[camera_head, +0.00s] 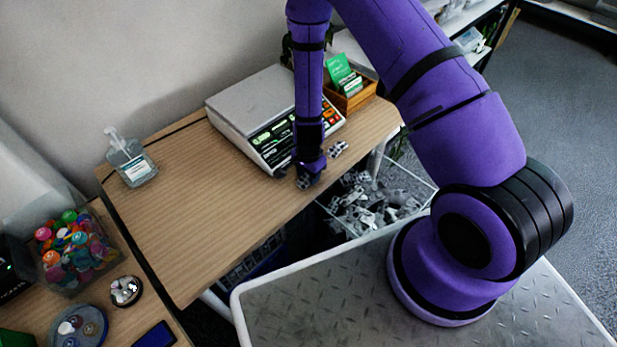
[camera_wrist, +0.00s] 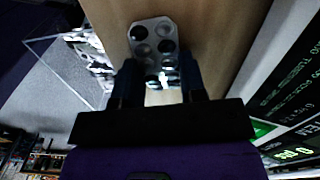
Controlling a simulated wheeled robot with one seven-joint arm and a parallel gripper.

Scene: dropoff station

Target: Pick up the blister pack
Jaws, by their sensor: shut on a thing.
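My gripper (camera_head: 309,174) is low over the front edge of the wooden table, in front of the scale. In the wrist view my gripper (camera_wrist: 158,88) is shut on a silver blister pack (camera_wrist: 153,40) with rounded pockets, some of them dark. The pack stretches out beyond the fingertips, and its near end is partly hidden between the fingers. In the head view the fingers and arm hide most of it. A small silver piece with dark pockets (camera_head: 338,149) shows just right of the gripper; I cannot tell whether it is part of the same pack.
The scale (camera_head: 254,98) with lit displays stands close behind the gripper. A clear bin (camera_head: 372,212) of silver packs is below the table edge. A pump bottle (camera_head: 131,163) stands at the left. The table's middle (camera_head: 190,215) is clear.

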